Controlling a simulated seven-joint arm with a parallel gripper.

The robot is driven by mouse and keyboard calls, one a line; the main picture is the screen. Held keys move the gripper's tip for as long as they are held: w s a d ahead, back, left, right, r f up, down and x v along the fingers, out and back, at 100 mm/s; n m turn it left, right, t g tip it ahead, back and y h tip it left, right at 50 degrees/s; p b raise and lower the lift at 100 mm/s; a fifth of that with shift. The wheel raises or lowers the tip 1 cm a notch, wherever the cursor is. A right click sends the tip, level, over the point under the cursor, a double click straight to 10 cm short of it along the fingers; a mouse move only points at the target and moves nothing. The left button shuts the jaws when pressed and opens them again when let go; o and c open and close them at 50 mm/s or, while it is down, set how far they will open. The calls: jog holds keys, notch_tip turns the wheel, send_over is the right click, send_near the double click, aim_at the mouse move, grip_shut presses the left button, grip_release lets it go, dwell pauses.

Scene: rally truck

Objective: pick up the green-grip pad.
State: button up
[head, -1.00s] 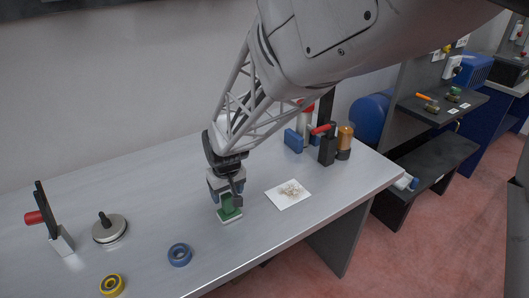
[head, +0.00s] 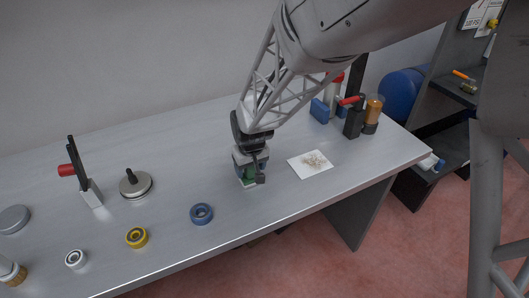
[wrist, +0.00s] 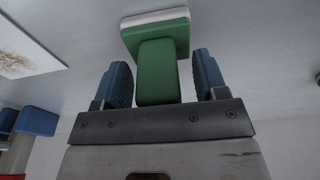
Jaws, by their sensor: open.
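The green-grip pad (wrist: 160,70) has a green block handle on a green body with a white base. In the wrist view its handle stands between the two blue fingers of my gripper (wrist: 166,82), with a visible gap on each side. The jaws are open around the handle. In the head view my gripper (head: 250,172) points down at the table, and it mostly hides the pad (head: 250,183); only a little green shows.
A white square sheet with a brownish smudge (head: 310,164) lies just right of the pad. Blue (head: 201,214), yellow (head: 137,237) and white (head: 75,259) rings lie along the front. A knobbed disc (head: 136,185) and red-handled clamp (head: 85,180) stand left. Bottles and a blue block (head: 320,111) stand at the back right.

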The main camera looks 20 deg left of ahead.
jog(key=shift+c, duration=0.3)
jog(key=c, duration=1)
jog(key=shift+r, duration=0.2)
jog(key=shift+r, duration=0.55)
notch_tip(320, 180, up, 2)
jog(key=shift+r, duration=0.1)
jog(key=s+d+r, duration=0.1)
jog(key=s+d, duration=0.9)
jog(key=s, duration=0.2)
jog(key=shift+s+r, duration=0.15)
jog(key=shift+s, duration=0.05)
